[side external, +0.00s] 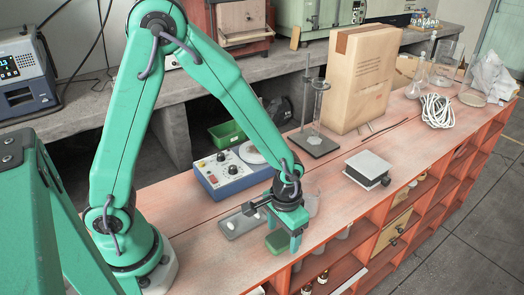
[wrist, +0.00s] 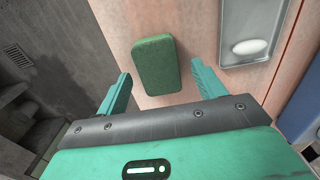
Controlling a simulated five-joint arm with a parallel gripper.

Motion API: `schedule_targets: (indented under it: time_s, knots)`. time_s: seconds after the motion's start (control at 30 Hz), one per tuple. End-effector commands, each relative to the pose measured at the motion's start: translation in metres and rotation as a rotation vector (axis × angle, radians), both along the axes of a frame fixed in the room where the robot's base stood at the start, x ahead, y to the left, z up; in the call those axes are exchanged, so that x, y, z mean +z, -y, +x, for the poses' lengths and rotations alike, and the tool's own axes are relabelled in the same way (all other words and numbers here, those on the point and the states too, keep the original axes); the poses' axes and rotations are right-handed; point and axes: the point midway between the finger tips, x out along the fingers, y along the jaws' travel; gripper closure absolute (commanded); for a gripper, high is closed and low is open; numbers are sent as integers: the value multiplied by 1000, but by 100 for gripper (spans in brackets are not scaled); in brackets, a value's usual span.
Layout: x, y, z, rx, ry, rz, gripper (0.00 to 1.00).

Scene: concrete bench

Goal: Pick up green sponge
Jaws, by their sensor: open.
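The green sponge (side external: 277,242) lies flat on the reddish bench top near its front edge. In the wrist view the sponge (wrist: 155,65) is a rounded green block lying lengthwise ahead of my gripper. My gripper (side external: 284,228) is just above and beside the sponge. In the wrist view its two teal fingers (wrist: 160,75) are spread wide, with the sponge's near end in the gap between them as seen from there. My gripper is open and empty. I cannot tell exactly how high the fingertips are above the bench.
A grey metal tray (wrist: 229,56) with a white oval object (wrist: 252,46) lies right of the sponge in the wrist view. A blue control box (side external: 233,174) stands behind. A clear glass vessel (side external: 311,197) and a small grey plate stand (side external: 368,168) stand to the right.

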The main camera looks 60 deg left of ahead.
Motion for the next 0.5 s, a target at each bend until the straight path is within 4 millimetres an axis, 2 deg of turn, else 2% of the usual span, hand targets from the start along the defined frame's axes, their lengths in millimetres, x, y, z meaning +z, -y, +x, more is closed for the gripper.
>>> schedule_targets:
  time_s: [0.37, 0.5]
  knots:
    - [0, 0, 0, 0, 0, 0, 31]
    - [0, 0, 0, 0, 0, 0, 56]
